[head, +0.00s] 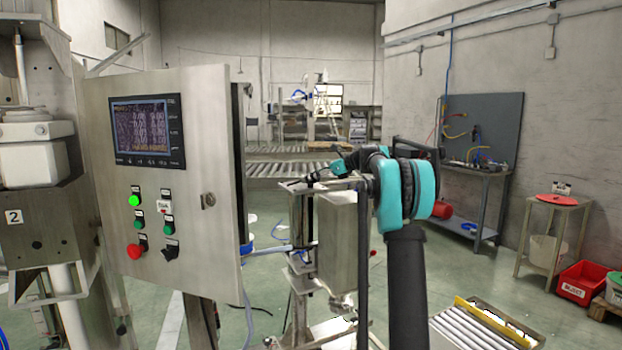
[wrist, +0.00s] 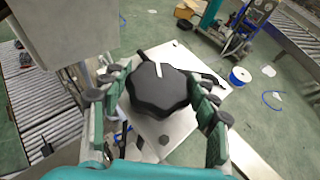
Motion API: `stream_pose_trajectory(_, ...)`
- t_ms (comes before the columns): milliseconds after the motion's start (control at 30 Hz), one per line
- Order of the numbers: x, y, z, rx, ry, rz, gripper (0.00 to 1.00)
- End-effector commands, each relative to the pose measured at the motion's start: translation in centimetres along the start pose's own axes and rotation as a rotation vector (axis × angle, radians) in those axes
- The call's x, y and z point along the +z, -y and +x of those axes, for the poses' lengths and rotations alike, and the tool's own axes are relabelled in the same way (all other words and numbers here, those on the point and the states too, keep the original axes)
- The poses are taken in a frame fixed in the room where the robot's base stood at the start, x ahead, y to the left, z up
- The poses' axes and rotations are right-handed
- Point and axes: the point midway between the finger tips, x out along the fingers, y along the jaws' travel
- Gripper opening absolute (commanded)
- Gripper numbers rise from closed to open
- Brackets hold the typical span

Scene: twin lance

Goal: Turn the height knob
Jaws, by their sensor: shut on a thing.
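The height knob (wrist: 158,92) is a black, lobed knob with a white mark on its top, in the middle of the wrist view. In the head view my teal and black arm reaches forward to the metal stand in the middle. The knob and the fingertips cannot be made out clearly there, as the arm's own links cover part of that area.
A control cabinet (head: 168,180) with a screen and buttons stands close on the left. A grey metal box (head: 336,240) is on the stand beside my arm. A roller conveyor (head: 480,330) lies low at the right.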

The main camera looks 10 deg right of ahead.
Motion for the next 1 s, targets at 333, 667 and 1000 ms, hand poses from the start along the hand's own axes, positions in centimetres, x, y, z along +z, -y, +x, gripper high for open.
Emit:
stream_pose_trajectory(333, -0.03, 0.17, 0.05, 0.223, 0.0, -0.091, 0.31)
stream_pose_trajectory(667, -0.08, 0.17, 0.09, 0.328, -0.001, -0.135, 0.31)
stream_pose_trajectory(1000, -0.09, 0.15, 0.09, 0.404, -0.002, -0.166, 0.31)
